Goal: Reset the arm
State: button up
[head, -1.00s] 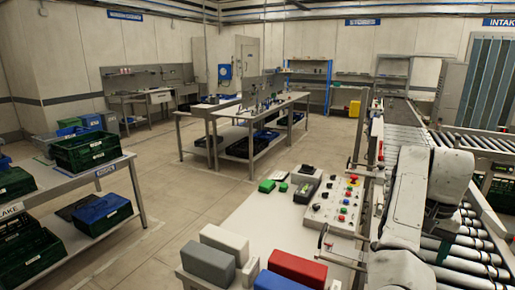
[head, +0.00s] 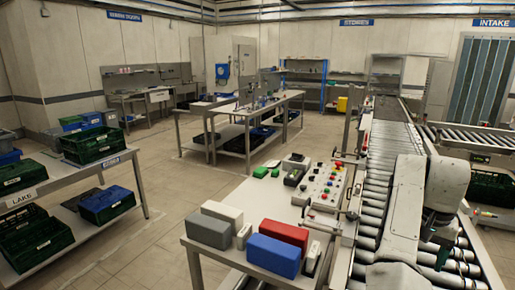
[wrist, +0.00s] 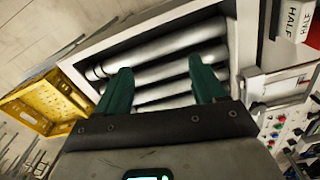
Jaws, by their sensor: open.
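My arm (head: 405,210) reaches over the roller conveyor (head: 375,165) at the right of the head view. My gripper (head: 435,256) hangs at its end, low over the rollers. In the wrist view my gripper (wrist: 163,84) has two green fingers, spread apart with nothing between them. Bare metal rollers (wrist: 165,55) lie beyond the fingers.
A control panel (head: 326,184) and red (head: 277,238), blue, white and grey blocks sit on the table left of the conveyor. Green crates (head: 92,145) stand on the left rack. A yellow crate (wrist: 45,105) shows left in the wrist view. The floor between is clear.

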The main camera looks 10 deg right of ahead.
jog(key=s+a+f+n+h, duration=0.1)
jog(key=s+f+n+h, duration=0.2)
jog(key=s+f, duration=1.25)
jog(key=s+a+f+n+y, duration=0.1)
jog(key=s+a+f, duration=0.2)
jog(key=s+a, duration=0.2)
jog(key=s+a+f+n+y+b, duration=0.1)
jog(key=s+a+f+n, duration=0.1)
jog(key=s+a, duration=0.4)
jog(key=s+a+f+n+t+y, duration=0.1)
jog(key=s+a+f, duration=0.3)
jog(key=s, duration=0.4)
jog(key=shift+s+a+f+n+b, duration=0.15)
jog(key=shift+a+f+n+b, duration=0.2)
jog(key=shift+a+n, duration=0.3)
